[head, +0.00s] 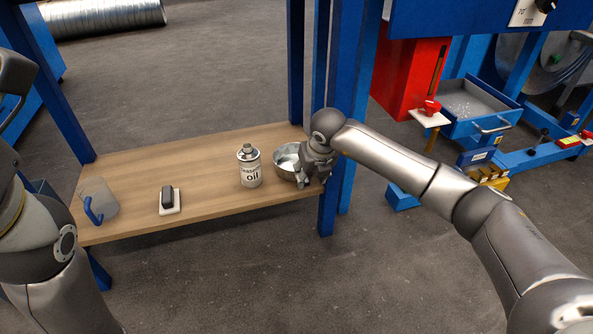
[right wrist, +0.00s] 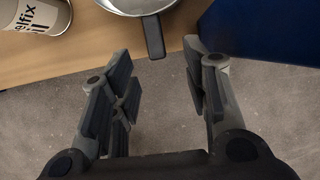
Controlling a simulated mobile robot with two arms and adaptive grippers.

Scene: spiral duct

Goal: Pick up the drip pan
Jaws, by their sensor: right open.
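The drip pan is a round metal bowl (head: 286,160) on the right end of the wooden shelf, just right of the oil can. In the right wrist view the pan (right wrist: 128,5) is cut off by the top edge, and its dark handle (right wrist: 153,36) points towards my gripper. My right gripper (head: 318,180) is at the pan's right side in the head view and hides part of it. In the right wrist view the right gripper (right wrist: 160,70) is open and empty, with its fingers apart on either side below the handle. My left gripper is not in view; only part of the left arm shows.
An oil can (head: 249,166) stands close left of the pan. A dark block on a white base (head: 169,200) and a clear jug with a blue handle (head: 98,202) are further left on the wooden shelf (head: 210,190). A blue post (head: 329,205) stands at the shelf's right end.

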